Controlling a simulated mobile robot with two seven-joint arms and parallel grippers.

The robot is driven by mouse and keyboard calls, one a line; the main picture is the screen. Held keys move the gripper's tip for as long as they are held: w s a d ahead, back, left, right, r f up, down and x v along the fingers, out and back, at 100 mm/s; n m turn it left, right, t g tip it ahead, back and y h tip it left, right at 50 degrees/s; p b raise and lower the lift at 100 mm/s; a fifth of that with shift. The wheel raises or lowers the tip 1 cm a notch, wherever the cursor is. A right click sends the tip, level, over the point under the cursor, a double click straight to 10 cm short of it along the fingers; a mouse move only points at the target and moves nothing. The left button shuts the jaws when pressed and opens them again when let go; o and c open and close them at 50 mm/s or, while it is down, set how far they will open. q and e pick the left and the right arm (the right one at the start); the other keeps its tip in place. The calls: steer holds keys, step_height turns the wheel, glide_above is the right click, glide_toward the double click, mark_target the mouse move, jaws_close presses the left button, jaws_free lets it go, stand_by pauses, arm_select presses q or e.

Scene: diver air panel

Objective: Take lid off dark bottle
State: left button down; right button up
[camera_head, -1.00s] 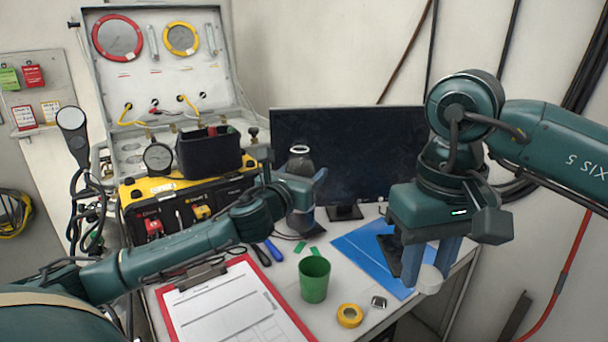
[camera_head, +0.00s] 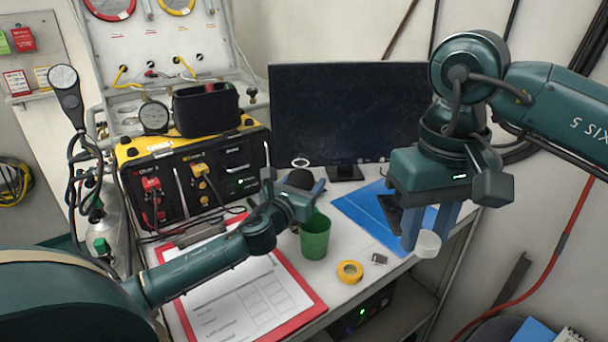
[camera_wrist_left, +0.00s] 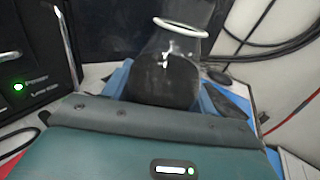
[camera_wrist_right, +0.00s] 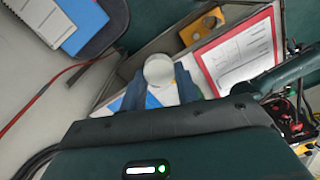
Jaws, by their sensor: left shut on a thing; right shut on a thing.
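The dark bottle (camera_head: 300,178) is in my left gripper (camera_head: 305,200), above the table beside the green cup. A white ring circles its upper part; in the left wrist view the bottle (camera_wrist_left: 165,80) fills the space between the fingers. My left gripper is shut on it. My right gripper (camera_head: 428,232) is shut on a round white lid (camera_head: 428,244), held in the air at the right, well apart from the bottle. The right wrist view also shows the lid (camera_wrist_right: 158,70) between the fingertips. The bottle's base is hidden in the head view.
A green cup (camera_head: 315,237), yellow tape roll (camera_head: 350,271) and red clipboard (camera_head: 310,305) are on the table. A blue sheet (camera_head: 365,222) lies under the right gripper's side. A monitor (camera_head: 340,115) stands behind, with the air panel case (camera_head: 195,175) at left.

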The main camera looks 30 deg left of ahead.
arm_select(q)
steer(key=shift+f, duration=0.5)
steer(key=c, duration=0.9)
jaws_free()
steer(key=shift+f, duration=0.15)
steer(key=o, duration=0.4)
steer(key=shift+o, duration=0.2)
steer(key=shift+s+r, duration=0.1)
steer(key=shift+r, duration=0.1)
